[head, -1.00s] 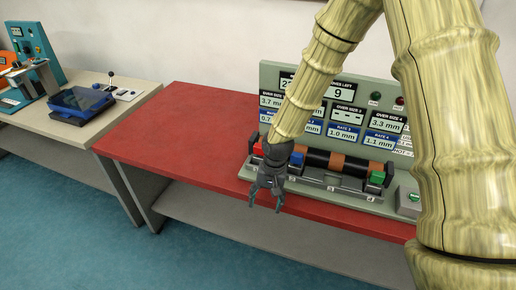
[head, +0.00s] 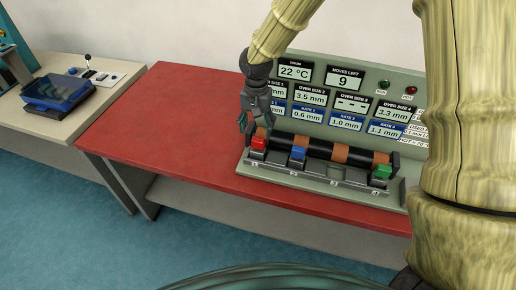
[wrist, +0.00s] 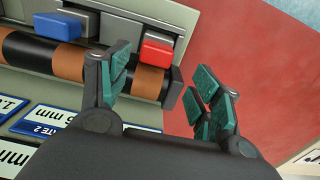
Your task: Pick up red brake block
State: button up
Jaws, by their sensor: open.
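The red brake block (head: 258,143) sits in the leftmost slot at the front of the drum mechanism, against the black drum with brown bands (head: 325,151). It also shows in the wrist view (wrist: 156,53), beyond my left-hand finger. My gripper (head: 254,120) is open and empty, above and slightly behind the red block. In the wrist view the fingers (wrist: 165,92) are spread over the drum's end and the red table, with the block outside the gap, farther up the picture. A blue block (head: 298,153) and a green block (head: 382,171) sit in other slots.
An upright panel (head: 340,73) with several displays stands close behind the drum; one reads moves left 9. The red table (head: 165,115) is bare left of the mechanism. A second table (head: 62,125) with a blue device stands at far left.

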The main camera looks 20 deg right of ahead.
aim_at(258, 139)
jog(key=shift+s+f, duration=0.2)
jog(key=shift+s+f+p, duration=0.1)
jog(key=shift+f+p, duration=0.35)
jog(key=shift+f, duration=0.15)
jog(key=shift+s+d+f+p, duration=0.15)
jog(key=shift+f+p, duration=0.5)
jog(key=shift+f, duration=1.35)
grip_shut()
